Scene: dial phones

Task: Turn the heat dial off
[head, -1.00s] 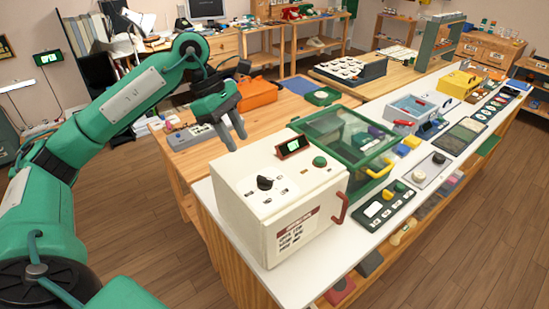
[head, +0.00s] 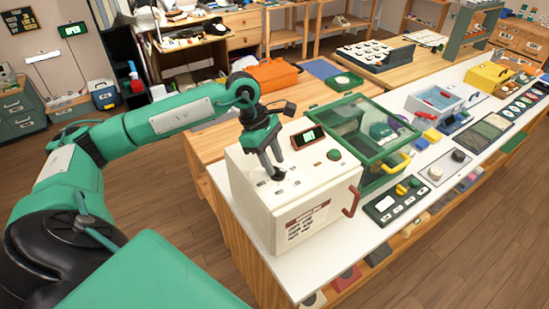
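The heat dial (head: 278,175) is a small black knob on the sloped top of a cream box (head: 258,206). In the head view it is mostly hidden by my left gripper's fingers. My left gripper (head: 274,170) points down at the dial, with its grey fingertips at or just above the knob. The fingers look a little apart, but I cannot tell whether they touch or grip the dial. Pale marks lie on the panel around the dial. My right gripper is not in view.
The box also carries a small display (head: 309,137), a green button (head: 334,155) and a red side handle (head: 351,200). A green-framed clear-lidded case (head: 398,152) stands right behind it. Several other devices line the white counter (head: 328,264). An orange case (head: 273,75) lies on the wooden table behind.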

